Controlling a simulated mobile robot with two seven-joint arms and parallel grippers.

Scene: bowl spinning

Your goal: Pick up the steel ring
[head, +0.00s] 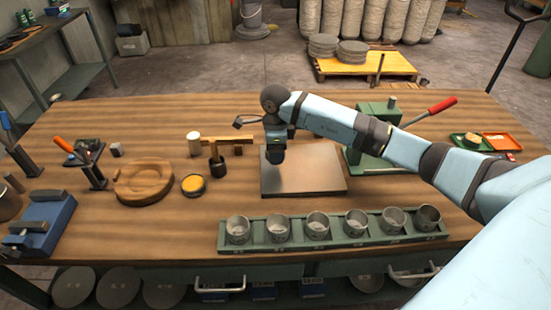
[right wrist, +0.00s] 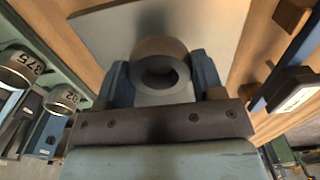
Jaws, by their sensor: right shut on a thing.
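The steel ring (right wrist: 158,47) is a thick grey ring with a dark hole, seen close up in the right wrist view. My right gripper (right wrist: 162,72) is shut on it, with one blue finger on each side. In the head view my right gripper (head: 275,155) is at the left part of a flat steel plate (head: 315,177). The ring is hard to make out there against the gripper. I cannot tell whether the ring touches the plate. My left gripper is not in view.
A green rack (head: 330,244) with several metal cups stands in front of the plate. A green press with a red lever (head: 440,106) stands to the right. A round wooden block (head: 144,180), a yellow tin (head: 193,184) and a wooden bar (head: 229,140) lie left.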

